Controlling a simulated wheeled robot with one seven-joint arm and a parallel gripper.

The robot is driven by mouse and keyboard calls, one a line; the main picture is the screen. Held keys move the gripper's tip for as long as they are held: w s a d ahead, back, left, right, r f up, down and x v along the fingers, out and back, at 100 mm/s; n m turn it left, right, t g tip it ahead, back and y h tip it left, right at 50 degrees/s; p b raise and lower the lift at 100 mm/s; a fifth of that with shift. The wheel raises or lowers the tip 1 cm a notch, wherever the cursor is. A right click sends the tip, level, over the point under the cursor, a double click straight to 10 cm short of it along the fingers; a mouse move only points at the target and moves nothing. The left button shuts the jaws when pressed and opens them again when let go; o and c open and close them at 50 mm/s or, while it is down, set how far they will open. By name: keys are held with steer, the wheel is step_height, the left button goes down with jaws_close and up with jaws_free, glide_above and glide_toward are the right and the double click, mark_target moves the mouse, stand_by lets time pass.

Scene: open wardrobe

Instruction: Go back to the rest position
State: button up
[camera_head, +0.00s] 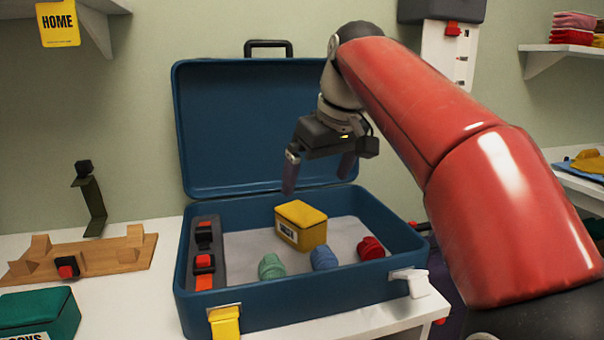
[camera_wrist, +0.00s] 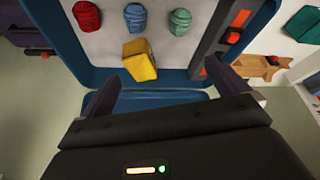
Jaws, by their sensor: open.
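My gripper (camera_head: 319,175) is open and empty. It hangs above the rear part of an open blue suitcase (camera_head: 285,315), in front of the raised lid (camera_head: 230,125). In the wrist view my gripper's two fingers (camera_wrist: 169,87) are spread wide apart. A yellow box (camera_head: 300,225) with a label sits inside the suitcase, below my gripper and apart from it. The yellow box (camera_wrist: 139,60) also shows beyond the fingers in the wrist view. A green roll (camera_head: 271,266), a blue roll (camera_head: 324,258) and a red roll (camera_head: 370,248) lie in a row along the front.
A dark strip with red buckles (camera_head: 204,262) runs along the suitcase's left side. A wooden stand (camera_head: 110,257) and a green box (camera_head: 40,315) are on the white table to the left. A yellow HOME sign (camera_head: 58,22) hangs upper left. Shelves (camera_head: 560,55) are at the right.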

steer(key=s+d+f+m+b, duration=0.1)
steer(key=s+d+f+m, duration=0.1)
steer(key=s+d+f, duration=0.2)
steer(key=s+d+f+m+t+h+b, duration=0.1)
steer(key=s+d+f, duration=0.3)
steer(key=s+f, duration=0.7)
steer(key=s+d+f+m+t+h+b, duration=0.1)
steer(key=s+d+f+m+b, duration=0.2)
steer(key=s+f, duration=0.4)
step_height(320, 180, down, 8)
steer(key=shift+s+d+r+m, duration=0.1)
steer(key=shift+s+d+m, duration=0.2)
steer(key=shift+d+m, duration=0.4)
steer(key=shift+c, duration=0.3)
